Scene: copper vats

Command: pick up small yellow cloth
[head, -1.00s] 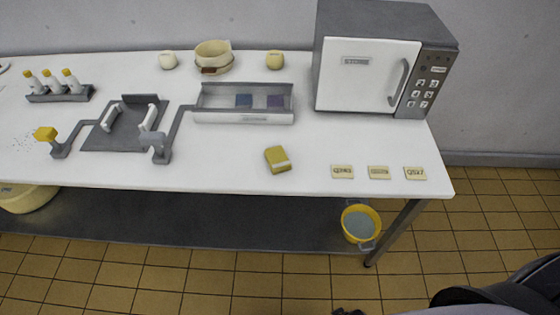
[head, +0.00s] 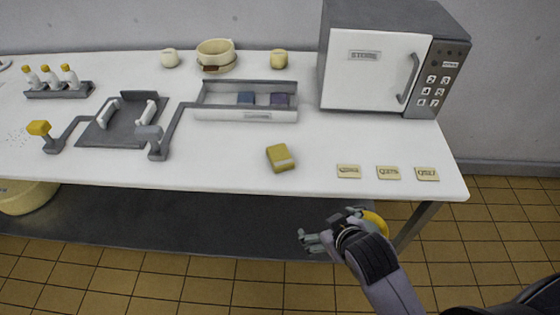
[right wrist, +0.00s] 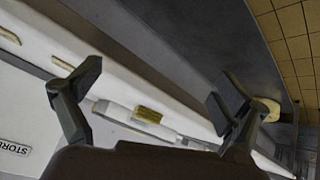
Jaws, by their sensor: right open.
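The small yellow cloth (head: 281,157), a folded block with a pale band, lies on the white table near its front edge. In the right wrist view a small yellow patch (right wrist: 148,115), probably the cloth, shows between the fingers, some way off. My right gripper (head: 311,241) is in front of the table's front edge, below and to the right of the cloth in the picture. My left gripper is not in view.
Three small label cards (head: 388,172) lie right of the cloth. A storage box (head: 380,65) stands behind them. A long tray (head: 246,115) lies behind the cloth. Levers (head: 158,142) stand to the left. A yellow bucket (head: 378,222) is partly hidden behind my right arm. The table around the cloth is clear.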

